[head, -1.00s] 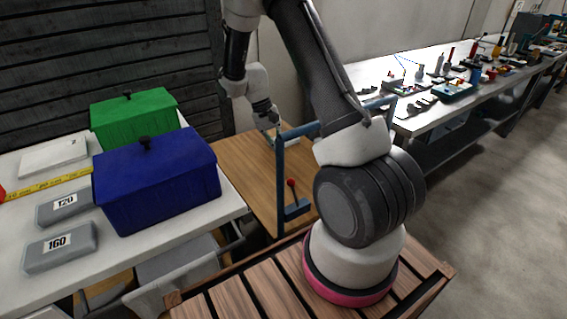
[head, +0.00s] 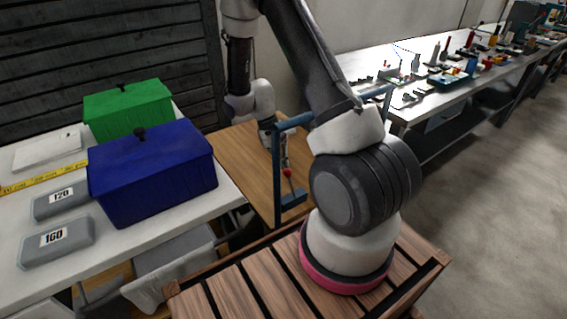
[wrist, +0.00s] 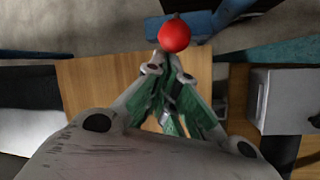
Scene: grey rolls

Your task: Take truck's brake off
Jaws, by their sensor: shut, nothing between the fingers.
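The truck has a flat wooden deck (head: 240,165) and a blue tubular frame (head: 278,190). The brake lever's red knob (head: 287,173) sits low by the frame's near post, above a short blue bracket (head: 293,199). In the wrist view the red knob (wrist: 174,36) shows at the top, just beyond my fingertips. My gripper (head: 284,158) is shut and empty, pointing down just above the knob in the head view. Its green-padded fingers (wrist: 172,66) show over the deck in the wrist view. Whether they touch the knob I cannot tell; most of the lever is hidden.
A white table at left holds a blue box (head: 150,175), a green box (head: 128,108) and grey blocks marked 120 and 160 (head: 55,242). A long workbench (head: 425,95) with many tools runs along the right. Grey floor (head: 480,200) is open at right.

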